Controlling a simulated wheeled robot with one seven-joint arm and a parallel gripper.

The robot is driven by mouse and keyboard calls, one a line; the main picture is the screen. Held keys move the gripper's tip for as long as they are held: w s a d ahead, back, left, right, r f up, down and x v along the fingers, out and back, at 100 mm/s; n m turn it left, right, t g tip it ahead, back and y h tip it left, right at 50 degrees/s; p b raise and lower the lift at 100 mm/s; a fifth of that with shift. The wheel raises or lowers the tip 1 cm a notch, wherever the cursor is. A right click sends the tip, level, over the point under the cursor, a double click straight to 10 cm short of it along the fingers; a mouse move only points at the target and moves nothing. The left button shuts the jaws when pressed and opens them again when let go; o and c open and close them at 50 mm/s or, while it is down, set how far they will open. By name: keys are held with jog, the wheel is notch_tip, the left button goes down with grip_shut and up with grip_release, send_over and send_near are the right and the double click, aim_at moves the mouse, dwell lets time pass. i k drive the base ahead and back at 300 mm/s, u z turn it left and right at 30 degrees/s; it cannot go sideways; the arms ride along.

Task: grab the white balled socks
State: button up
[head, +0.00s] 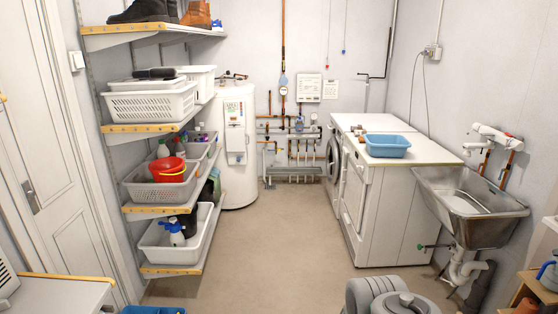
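I cannot make out the white balled socks for certain anywhere in the head view. The metal washtub basin (424,181) is fixed to the right wall, with white taps above it. A pale streak shows inside the basin, but I cannot tell whether it is an object or a reflection. A blue tub (388,146) sits on top of the white machines; its inside looks empty from here. My gripper is not in view, so its state does not show.
Shelves on the left hold white and grey baskets (150,104), a red bucket (167,170) and a blue-white spray bottle (175,232). White machines (385,205) stand at right, left of the basin. A white boiler (238,170) stands behind. The middle floor (265,245) is clear.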

aim_at(357, 133)
jog(key=u, duration=0.1)
jog(key=i, duration=4.95)
jog(key=z, duration=0.3)
jog(key=i, duration=1.1)
jog(key=z, duration=0.15)
